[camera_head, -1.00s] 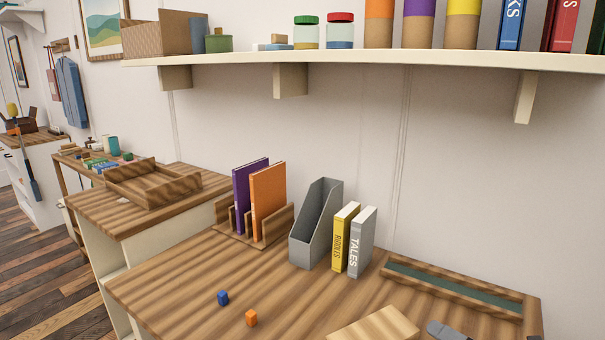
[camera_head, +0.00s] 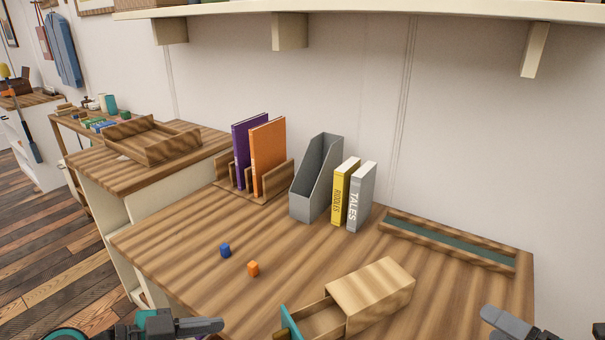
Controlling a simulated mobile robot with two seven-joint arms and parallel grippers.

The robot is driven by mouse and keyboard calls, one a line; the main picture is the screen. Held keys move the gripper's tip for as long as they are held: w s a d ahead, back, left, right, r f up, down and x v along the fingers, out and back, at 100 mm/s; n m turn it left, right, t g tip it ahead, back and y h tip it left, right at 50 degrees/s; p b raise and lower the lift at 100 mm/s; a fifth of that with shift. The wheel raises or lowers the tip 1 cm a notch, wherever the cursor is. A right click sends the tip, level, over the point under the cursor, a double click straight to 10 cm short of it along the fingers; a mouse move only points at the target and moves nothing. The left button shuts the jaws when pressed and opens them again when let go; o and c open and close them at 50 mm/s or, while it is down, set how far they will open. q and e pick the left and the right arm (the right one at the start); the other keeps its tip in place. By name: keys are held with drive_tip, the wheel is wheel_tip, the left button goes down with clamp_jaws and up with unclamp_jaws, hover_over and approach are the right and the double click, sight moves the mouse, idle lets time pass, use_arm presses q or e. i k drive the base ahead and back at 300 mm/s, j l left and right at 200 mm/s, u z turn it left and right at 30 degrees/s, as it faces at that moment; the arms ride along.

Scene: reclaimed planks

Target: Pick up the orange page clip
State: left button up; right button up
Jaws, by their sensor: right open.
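The orange page clip (camera_head: 253,268) is a small orange block lying on the wooden desk (camera_head: 170,240), left of the middle. My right gripper (camera_head: 497,317) shows only partly at the bottom right edge, open, well to the right of the clip. My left gripper (camera_head: 202,326) shows partly at the bottom left, below and left of the clip and apart from it. Its second finger is not clear, so its opening cannot be told.
A small blue block (camera_head: 225,250) lies just left of the clip. A wooden box (camera_head: 370,290) with a pulled-out, teal-fronted drawer (camera_head: 290,323) stands to the right. Books, a grey file holder (camera_head: 315,180) and a long tray (camera_head: 450,241) line the back.

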sight(252, 267)
drive_tip(key=k+l, duration=0.75)
drive_tip(key=k, duration=0.1)
